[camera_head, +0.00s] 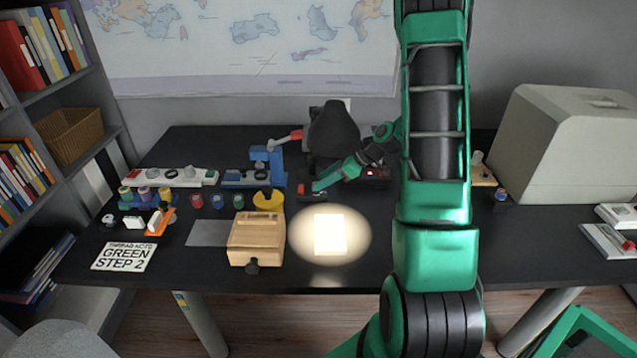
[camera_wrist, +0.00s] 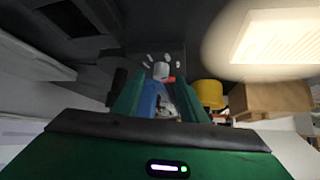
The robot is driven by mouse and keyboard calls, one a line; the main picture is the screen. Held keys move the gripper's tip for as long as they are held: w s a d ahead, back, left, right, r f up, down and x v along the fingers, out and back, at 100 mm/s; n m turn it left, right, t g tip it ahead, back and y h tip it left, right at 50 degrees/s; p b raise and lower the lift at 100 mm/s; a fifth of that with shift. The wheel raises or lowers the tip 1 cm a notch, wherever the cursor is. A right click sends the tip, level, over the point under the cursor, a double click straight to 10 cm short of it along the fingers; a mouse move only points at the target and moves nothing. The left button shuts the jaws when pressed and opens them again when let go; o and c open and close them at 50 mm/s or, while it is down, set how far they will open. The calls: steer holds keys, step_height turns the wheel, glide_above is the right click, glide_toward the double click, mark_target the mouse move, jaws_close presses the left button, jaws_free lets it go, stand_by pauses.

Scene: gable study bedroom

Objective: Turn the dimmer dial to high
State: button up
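The dimmer appears to be a small dark box (camera_head: 312,197) on the desk, left of the bright pool of light. In the wrist view its pale round dial (camera_wrist: 160,70) shows between my fingertips, with short white marks around it and a small red part beside it. My gripper (camera_head: 318,187) is low over the box; it also shows in the wrist view (camera_wrist: 161,82). Its green fingers stand apart, one on each side of the dial. Contact with the dial is unclear, and the dial's setting cannot be read.
A lit pale sheet (camera_head: 330,235) lies near the desk front. A wooden box (camera_head: 257,238), a yellow round piece (camera_head: 268,200) and a blue device (camera_head: 266,162) stand left of my gripper. A black box with a red light (camera_head: 376,172) is right of it. A beige case (camera_head: 570,145) stands far right.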

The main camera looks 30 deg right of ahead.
steer(key=shift+x, duration=0.9)
jaws_close()
steer(key=shift+r, duration=0.1)
steer(key=m+h, duration=0.1)
steer(key=m+t+h, duration=0.1)
steer(key=m, duration=0.1)
steer(key=shift+s+a, duration=0.1)
steer(key=shift+a, duration=0.15)
steer(key=shift+m+t+h, duration=0.4)
steer(key=shift+m+h, duration=0.6)
steer(key=shift+m, duration=0.2)
jaws_free()
steer(key=shift+s, duration=0.1)
